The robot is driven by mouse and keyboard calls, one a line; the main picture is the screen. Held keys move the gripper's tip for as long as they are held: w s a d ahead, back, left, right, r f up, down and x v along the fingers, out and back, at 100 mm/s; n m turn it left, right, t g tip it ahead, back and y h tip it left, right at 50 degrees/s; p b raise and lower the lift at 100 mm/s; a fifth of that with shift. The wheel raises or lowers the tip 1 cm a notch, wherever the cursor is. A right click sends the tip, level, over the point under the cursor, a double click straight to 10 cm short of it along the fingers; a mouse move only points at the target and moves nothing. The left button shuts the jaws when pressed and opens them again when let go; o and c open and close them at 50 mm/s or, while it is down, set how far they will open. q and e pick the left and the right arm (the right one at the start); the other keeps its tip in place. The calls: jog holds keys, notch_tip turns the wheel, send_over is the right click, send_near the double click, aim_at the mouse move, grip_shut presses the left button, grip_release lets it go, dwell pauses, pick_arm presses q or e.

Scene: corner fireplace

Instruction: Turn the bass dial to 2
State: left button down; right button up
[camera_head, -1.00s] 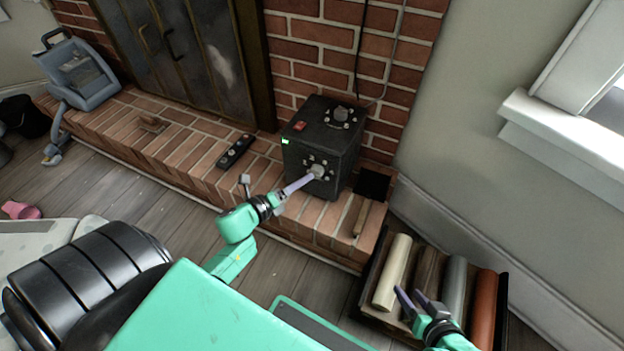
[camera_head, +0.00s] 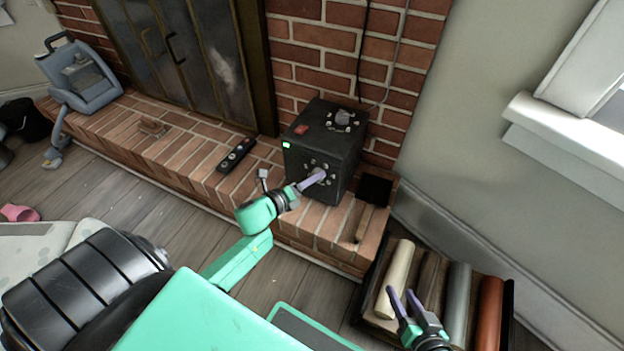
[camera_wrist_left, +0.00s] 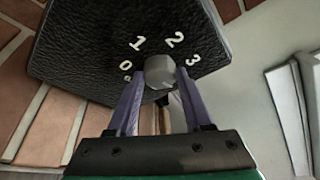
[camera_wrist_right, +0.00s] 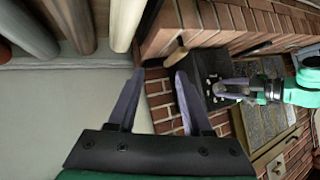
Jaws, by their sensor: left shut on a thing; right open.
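A black speaker box (camera_head: 322,150) stands on the brick hearth. Its front has a grey faceted dial (camera_wrist_left: 160,72), with white marks 0, 1, 2 and 3 around it in the left wrist view. My left gripper (camera_head: 313,180) is shut on this front dial, one finger on each side. I cannot read a bass label or tell which number the dial points to. A second dial (camera_head: 343,117) sits on top of the box. My right gripper (camera_head: 401,292) is open and empty, above the crate of rolls; its fingers also show in the right wrist view (camera_wrist_right: 160,74).
A crate (camera_head: 508,310) with several rolls stands on the floor at the lower right. A dark remote (camera_head: 236,155) lies on the hearth left of the box. A small black item (camera_head: 375,189) and a wooden-handled tool (camera_head: 364,222) lie to its right.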

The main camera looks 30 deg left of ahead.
jog(key=shift+w, duration=0.1)
jog(key=f+b, duration=0.1)
jog(key=a+f+t+b, duration=0.1)
jog(key=f+t+b, duration=0.1)
jog(key=f+b, duration=0.1)
jog(key=shift+s+a+m+y, duration=0.25)
jog(key=shift+a+m+y, duration=0.05)
jog(key=shift+m+y, duration=0.1)
jog(key=shift+f+b, duration=0.45)
jog(key=shift+b, duration=0.05)
jog(key=shift+s+a+f, duration=0.1)
jog(key=shift+f, duration=0.35)
pick_arm(q)
jog(key=n+t, duration=0.2)
jog(key=n, duration=0.5)
jog(key=f+n+t+y, duration=0.1)
jog(key=n+t, duration=0.2)
jog(key=n, duration=0.5)
jog(key=n+t+y, duration=0.1)
jog(key=n+t, duration=0.1)
jog(key=n, duration=0.5)
jog(key=shift+d+f+n+b, duration=0.15)
jog(key=shift+d+n+b, duration=0.05)
jog(key=shift+n+b, duration=0.2)
pick_arm(e)
jog(key=shift+t, duration=0.3)
